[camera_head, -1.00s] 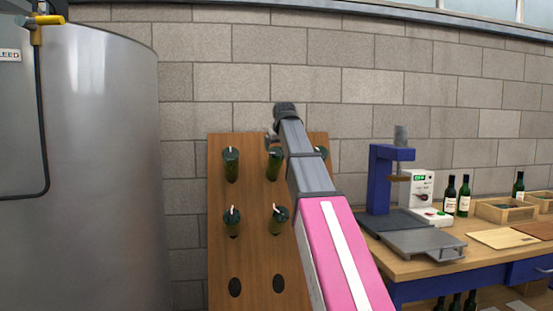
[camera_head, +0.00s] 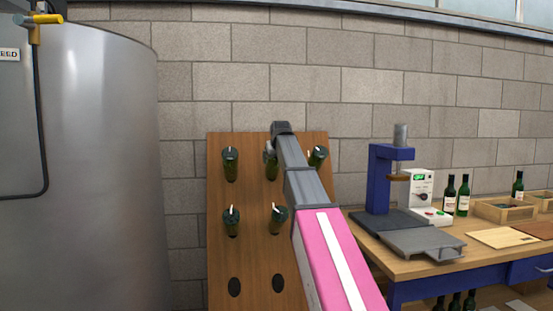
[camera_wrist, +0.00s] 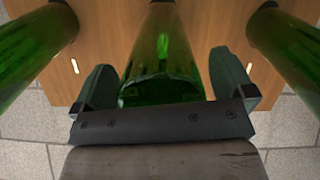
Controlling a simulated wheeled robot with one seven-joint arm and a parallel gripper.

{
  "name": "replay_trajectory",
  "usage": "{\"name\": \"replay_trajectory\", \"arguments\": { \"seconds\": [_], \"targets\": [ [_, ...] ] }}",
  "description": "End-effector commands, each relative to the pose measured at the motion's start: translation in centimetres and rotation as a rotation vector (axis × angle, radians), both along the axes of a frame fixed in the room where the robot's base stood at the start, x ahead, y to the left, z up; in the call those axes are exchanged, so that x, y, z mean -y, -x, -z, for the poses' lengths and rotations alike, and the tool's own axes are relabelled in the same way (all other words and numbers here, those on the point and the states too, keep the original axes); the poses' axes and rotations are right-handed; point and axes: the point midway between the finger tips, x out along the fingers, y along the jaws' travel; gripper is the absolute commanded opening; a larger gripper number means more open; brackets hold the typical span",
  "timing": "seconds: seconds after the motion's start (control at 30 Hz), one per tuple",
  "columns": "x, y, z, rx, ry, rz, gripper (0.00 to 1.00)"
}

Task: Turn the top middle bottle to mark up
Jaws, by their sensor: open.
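The top middle bottle (camera_head: 271,168) is dark green and sits in the top row of the wooden rack, partly hidden by my arm in the head view. In the wrist view its green end (camera_wrist: 160,75) lies between the two fingers of my gripper (camera_wrist: 165,82). The fingers are open, one on each side, with gaps showing between them and the glass. I cannot make out a mark on this bottle clearly. The gripper is mostly hidden in the head view behind my wrist.
The top left bottle (camera_head: 230,165) and top right bottle (camera_head: 317,158) flank it closely. Two bottles sit in the row below, above empty holes (camera_head: 235,287). A steel tank (camera_head: 110,160) stands left; a workbench (camera_head: 420,265) with a blue press stands right.

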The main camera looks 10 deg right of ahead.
Motion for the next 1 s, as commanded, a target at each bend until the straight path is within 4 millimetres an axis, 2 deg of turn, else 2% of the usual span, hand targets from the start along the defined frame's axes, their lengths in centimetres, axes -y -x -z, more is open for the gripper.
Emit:
{"name": "replay_trajectory", "arguments": {
  "seconds": [0.2,0.23,0.37,0.4,0.73,1.0],
  "targets": [
    [0.0,-0.03,0.03,0.0,0.0,0.0,1.0],
    [0.0,-0.02,0.02,0.0,0.0,0.0,0.97],
    [0.0,-0.02,0.01,0.0,0.0,0.0,0.54],
    [0.0,-0.02,0.01,0.0,0.0,0.0,0.52],
    [-0.02,0.0,0.0,0.0,-0.028,0.022,0.52],
    [-0.11,0.0,-0.01,0.0,-0.151,0.119,0.53]
  ]
}}
